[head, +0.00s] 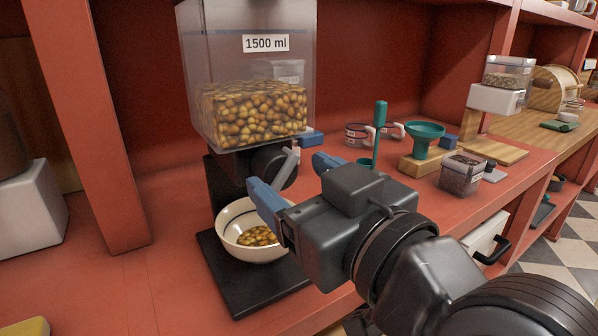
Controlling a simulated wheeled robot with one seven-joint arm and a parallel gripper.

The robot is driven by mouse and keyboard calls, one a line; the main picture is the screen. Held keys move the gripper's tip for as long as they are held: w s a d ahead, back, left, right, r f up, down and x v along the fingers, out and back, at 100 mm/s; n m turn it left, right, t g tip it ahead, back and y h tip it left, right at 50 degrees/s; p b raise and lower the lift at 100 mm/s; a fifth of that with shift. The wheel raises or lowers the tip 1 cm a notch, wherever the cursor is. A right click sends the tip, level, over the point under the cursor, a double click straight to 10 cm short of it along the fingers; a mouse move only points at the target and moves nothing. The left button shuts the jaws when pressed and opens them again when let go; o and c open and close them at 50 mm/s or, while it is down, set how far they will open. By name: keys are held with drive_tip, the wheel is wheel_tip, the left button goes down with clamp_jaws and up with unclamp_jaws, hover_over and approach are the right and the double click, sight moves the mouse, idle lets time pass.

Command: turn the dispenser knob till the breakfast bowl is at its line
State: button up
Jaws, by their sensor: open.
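The dispenser (249,72) is a clear hopper labelled 1500 ml, part full of brown-gold pieces, on a black stand. Its dark round knob (273,166) with a grey lever (286,167) is on the front below the hopper. The white breakfast bowl (229,242) stands on the black base under the outlet. My gripper hides part of the bowl's right side.
A teal funnel (425,136) on a wooden block, a teal upright tool (379,130) and a small dark-filled canister (461,174) stand to the right. A red post (97,130) rises at the left. A yellow thing (27,327) lies at the lower left.

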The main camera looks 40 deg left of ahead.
drive_tip(key=shift+x, duration=1)
drive_tip(key=c, duration=1)
drive_tip(key=shift+c, duration=0.2)
drive_tip(key=shift+m+p, duration=0.3)
drive_tip(key=shift+p, duration=0.1)
